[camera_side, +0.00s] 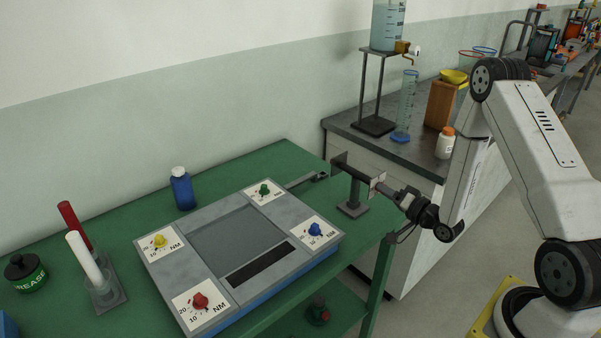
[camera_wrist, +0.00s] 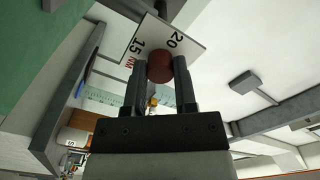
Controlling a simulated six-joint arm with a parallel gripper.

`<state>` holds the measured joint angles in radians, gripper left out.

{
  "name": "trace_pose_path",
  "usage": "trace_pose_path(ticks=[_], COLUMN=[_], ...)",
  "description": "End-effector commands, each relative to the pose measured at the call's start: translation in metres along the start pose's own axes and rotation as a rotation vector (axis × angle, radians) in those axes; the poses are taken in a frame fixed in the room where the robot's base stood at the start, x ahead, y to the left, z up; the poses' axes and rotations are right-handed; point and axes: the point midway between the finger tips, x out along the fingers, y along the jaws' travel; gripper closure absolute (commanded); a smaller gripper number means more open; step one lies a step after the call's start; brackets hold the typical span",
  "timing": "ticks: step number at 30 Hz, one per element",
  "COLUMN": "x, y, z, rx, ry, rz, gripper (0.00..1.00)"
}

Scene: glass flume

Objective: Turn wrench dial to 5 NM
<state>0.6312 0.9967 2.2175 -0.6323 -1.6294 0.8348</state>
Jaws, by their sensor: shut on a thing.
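The wrench (camera_side: 352,168) is a dark bar on a small stand at the right end of the green table in the side view. A white scale plate (camera_side: 376,181) is at its end. In the wrist view the plate (camera_wrist: 140,42) shows "20", "15" and "NM"; no "5" is readable. A dark red round dial knob (camera_wrist: 159,67) lies in front of the plate, between my two fingers. My gripper (camera_side: 385,189) is shut on this knob, and its fingers also show in the wrist view (camera_wrist: 160,72). The knob's pointer is not visible.
A grey panel box (camera_side: 240,240) with red, yellow, green and blue dials lies on the green table (camera_side: 130,225). A blue bottle (camera_side: 182,190) stands behind it. A dark bench (camera_side: 385,150) with a cylinder and white bottle (camera_side: 445,145) is close behind my gripper.

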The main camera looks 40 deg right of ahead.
Motion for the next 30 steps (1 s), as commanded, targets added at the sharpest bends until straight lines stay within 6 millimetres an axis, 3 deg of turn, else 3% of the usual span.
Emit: trace_pose_path(ticks=[30], x=[-0.0001], y=[0.0019], z=[-0.0010], rx=[-0.966], ry=[0.000], rz=[0.000], gripper=[1.00])
